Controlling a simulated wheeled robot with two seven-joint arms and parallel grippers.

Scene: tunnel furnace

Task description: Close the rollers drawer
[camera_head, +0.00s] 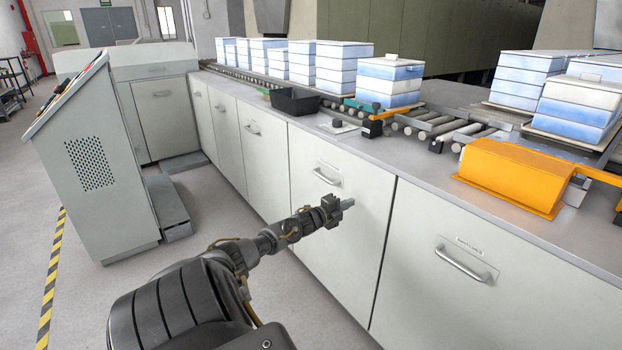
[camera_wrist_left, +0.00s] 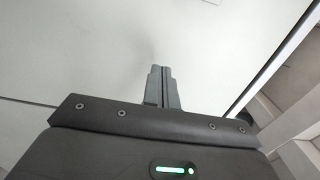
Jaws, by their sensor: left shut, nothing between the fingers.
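A row of pale drawer fronts runs along the counter in the head view. My left gripper (camera_head: 346,203) is in front of the middle drawer front (camera_head: 335,245), just below and right of its bar handle (camera_head: 327,177). This front looks about flush with its neighbours; the small label above the handle is too small to read, so I cannot confirm it is the rollers drawer. In the left wrist view, the gripper fingers (camera_wrist_left: 161,86) are together and empty, pointing at a plain pale panel (camera_wrist_left: 110,50). Whether the fingertips touch the panel is unclear. My right gripper is out of view.
Another drawer front (camera_head: 490,290) with a handle (camera_head: 462,264) is at right. On the counter are a roller conveyor (camera_head: 430,122), stacked blue-white boxes (camera_head: 388,82), a black bin (camera_head: 295,101) and an orange cover (camera_head: 510,175). A control console (camera_head: 95,165) stands left; the floor between is clear.

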